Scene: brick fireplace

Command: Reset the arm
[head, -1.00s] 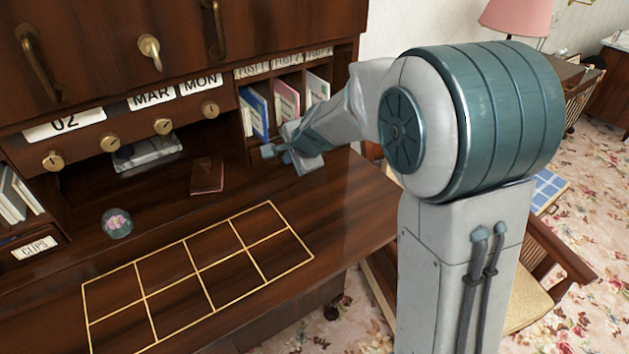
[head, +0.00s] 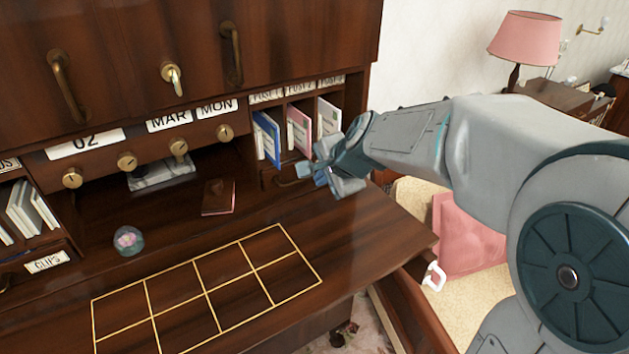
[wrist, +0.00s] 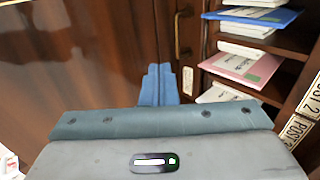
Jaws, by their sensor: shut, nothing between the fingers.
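My gripper (head: 312,172) is shut and empty in the head view. It is in front of the post slots at the right of the desk, above the desk top (head: 370,235). My arm reaches in from the right side of the picture. In the wrist view, the blue fingertips (wrist: 160,85) are together with nothing between them. A blue folder (head: 267,138) and a pink envelope (head: 299,130) stand in the slots behind the gripper; the pink envelope also shows in the wrist view (wrist: 242,65).
A gold-lined grid (head: 205,290) on the desk is bare. A glass paperweight (head: 128,240) and a dark red notebook (head: 218,197) lie behind it. A chair with a pink cushion (head: 465,235) stands right of the desk. A pink lamp (head: 525,38) is at the back right.

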